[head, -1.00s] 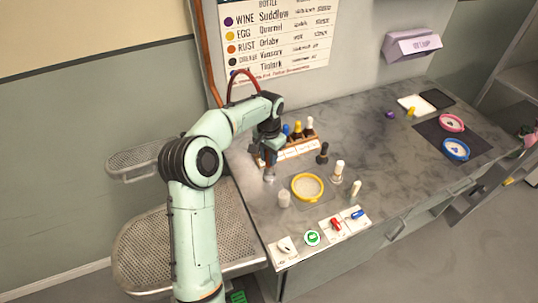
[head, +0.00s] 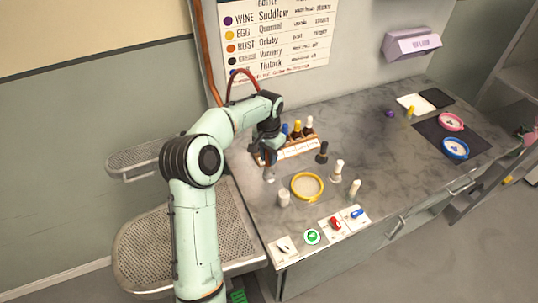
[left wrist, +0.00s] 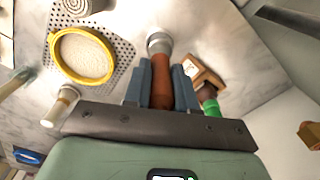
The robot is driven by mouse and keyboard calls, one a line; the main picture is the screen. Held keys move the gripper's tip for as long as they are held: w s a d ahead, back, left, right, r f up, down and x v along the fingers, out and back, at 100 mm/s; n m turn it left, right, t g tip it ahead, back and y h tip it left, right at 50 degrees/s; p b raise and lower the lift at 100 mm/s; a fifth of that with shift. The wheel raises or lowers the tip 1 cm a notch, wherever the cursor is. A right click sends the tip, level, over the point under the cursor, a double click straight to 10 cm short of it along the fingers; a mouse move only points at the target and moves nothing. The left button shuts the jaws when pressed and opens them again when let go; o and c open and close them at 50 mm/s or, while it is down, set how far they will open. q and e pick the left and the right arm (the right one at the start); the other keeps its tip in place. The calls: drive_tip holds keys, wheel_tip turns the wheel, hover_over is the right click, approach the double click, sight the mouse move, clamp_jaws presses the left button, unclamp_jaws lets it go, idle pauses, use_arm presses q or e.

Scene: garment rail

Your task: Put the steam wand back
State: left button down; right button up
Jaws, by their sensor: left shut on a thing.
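My left gripper (head: 268,150) is over the back left part of the counter, in front of the bottle rack. In the left wrist view its two blue-grey fingers (left wrist: 160,82) are shut on a rust-brown handle with a round grey metal end, which looks like the steam wand (left wrist: 161,66). In the head view only its pale metal end (head: 269,176) shows below the gripper, close to the countertop. I cannot tell whether it touches the counter. The rest of the wand is hidden by the gripper. My right gripper is not in view.
The wooden rack (head: 299,149) with several bottles is close behind the gripper. A yellow-rimmed round dish (head: 307,186), a white cup (head: 284,199) and upright bottles stand in front and to the right. The counter's middle (head: 370,140) is mostly clear. A red hose (head: 240,72) arches behind my arm.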

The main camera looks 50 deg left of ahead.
use_arm(q)
drive_tip(key=shift+f, duration=0.55)
idle(0.8)
drive_tip(key=shift+f, duration=0.35)
drive_tip(key=shift+f, duration=0.25)
idle(0.4)
drive_tip(key=c, duration=0.5)
unclamp_jaws()
drive_tip(key=shift+r, duration=0.15)
